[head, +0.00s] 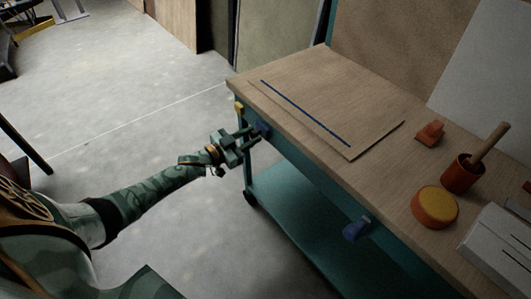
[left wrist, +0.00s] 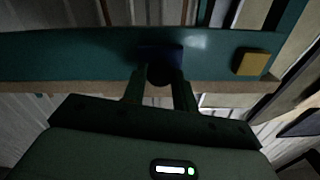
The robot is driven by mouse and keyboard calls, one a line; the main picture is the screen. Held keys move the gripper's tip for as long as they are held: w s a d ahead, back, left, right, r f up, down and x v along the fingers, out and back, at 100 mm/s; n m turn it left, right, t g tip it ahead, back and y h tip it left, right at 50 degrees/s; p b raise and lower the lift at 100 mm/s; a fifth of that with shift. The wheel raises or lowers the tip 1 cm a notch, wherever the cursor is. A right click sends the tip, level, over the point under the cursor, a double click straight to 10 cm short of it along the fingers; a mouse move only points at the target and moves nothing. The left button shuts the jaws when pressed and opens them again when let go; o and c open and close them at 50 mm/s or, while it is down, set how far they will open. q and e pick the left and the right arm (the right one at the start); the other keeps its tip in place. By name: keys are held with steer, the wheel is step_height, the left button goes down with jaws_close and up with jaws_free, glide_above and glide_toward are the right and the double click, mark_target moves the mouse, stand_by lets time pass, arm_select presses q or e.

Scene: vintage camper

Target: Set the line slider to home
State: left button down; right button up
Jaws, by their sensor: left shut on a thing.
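A dark blue knob (head: 263,130), which looks like the line slider, sits on the teal front rail (head: 305,168) of the workbench near its left end. My left gripper (head: 252,134) reaches it from the left and is shut on it. In the left wrist view the knob (left wrist: 160,54) lies between the two fingertips (left wrist: 160,80), against the teal rail (left wrist: 70,55). A yellow block (head: 239,107) sits on the rail's left end, a short gap from the knob; it also shows in the left wrist view (left wrist: 252,62). My right gripper is not in view.
A second blue piece (head: 356,229) sticks out from the rail farther right. On the wooden top (head: 380,108) are a board with a blue line (head: 305,112), an orange block (head: 430,134), a pot (head: 462,174) and a round yellow-topped object (head: 435,207).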

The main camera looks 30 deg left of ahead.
arm_select(q)
steer(key=shift+w+a+f+b, duration=0.1)
steer(key=shift+w+a+b, duration=0.05)
steer(key=shift+a, duration=0.35)
steer(key=shift+w+a+f+b, duration=0.1)
steer(key=shift+w+a+b, duration=0.05)
steer(key=shift+a, duration=0.3)
steer(key=shift+w+a+r, duration=0.1)
steer(key=shift+a+r, duration=0.15)
steer(key=shift+a, duration=0.05)
steer(key=c, duration=1.5)
jaws_free()
steer(key=o, duration=0.4)
steer(key=shift+a+f, duration=0.1)
steer(key=shift+a, duration=0.05)
